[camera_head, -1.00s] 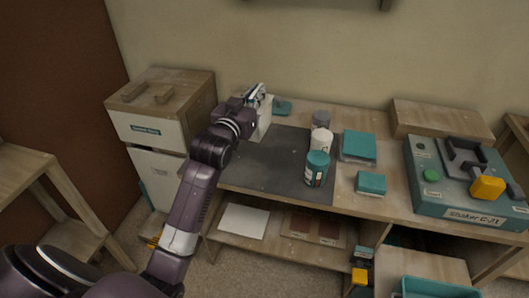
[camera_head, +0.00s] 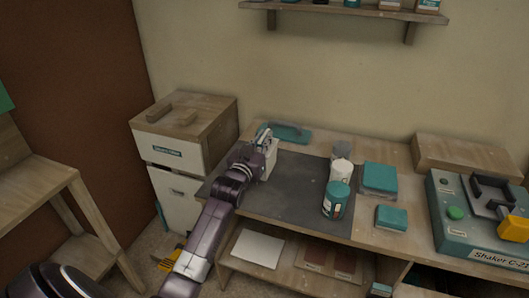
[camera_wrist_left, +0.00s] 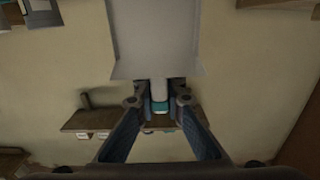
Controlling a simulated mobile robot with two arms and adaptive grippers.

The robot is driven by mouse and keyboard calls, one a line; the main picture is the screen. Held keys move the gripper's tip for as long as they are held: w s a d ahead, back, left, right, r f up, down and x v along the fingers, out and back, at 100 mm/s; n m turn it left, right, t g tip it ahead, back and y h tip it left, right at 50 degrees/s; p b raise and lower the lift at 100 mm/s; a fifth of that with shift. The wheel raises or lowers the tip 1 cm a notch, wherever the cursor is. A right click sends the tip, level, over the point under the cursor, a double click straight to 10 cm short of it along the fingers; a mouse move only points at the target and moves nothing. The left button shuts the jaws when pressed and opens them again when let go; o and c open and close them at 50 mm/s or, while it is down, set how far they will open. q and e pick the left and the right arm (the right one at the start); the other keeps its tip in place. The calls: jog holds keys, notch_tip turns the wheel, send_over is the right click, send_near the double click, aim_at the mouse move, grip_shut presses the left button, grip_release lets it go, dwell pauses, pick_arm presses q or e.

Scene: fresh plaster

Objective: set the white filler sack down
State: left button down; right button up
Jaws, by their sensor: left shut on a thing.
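My right gripper is out of view.
Teal boxes (camera_head: 380,178) and a shaker (camera_head: 475,225) are further right. A teal-handled tool (camera_head: 290,132) lies behind the sack. The mat's front left is clear.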

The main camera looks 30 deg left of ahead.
pick_arm(q)
jog(key=shift+f, duration=2.5)
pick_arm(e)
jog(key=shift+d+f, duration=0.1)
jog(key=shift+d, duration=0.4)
pick_arm(q)
jog(key=shift+f, duration=0.1)
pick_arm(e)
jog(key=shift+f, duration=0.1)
pick_arm(q)
jog(key=c, duration=2)
grip_release()
jog(key=shift+f, duration=0.1)
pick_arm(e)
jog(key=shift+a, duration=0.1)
pick_arm(q)
jog(key=shift+s+d, duration=0.1)
jog(key=shift+s, duration=0.25)
jog(key=v, duration=1.1)
jog(key=shift+s, duration=0.2)
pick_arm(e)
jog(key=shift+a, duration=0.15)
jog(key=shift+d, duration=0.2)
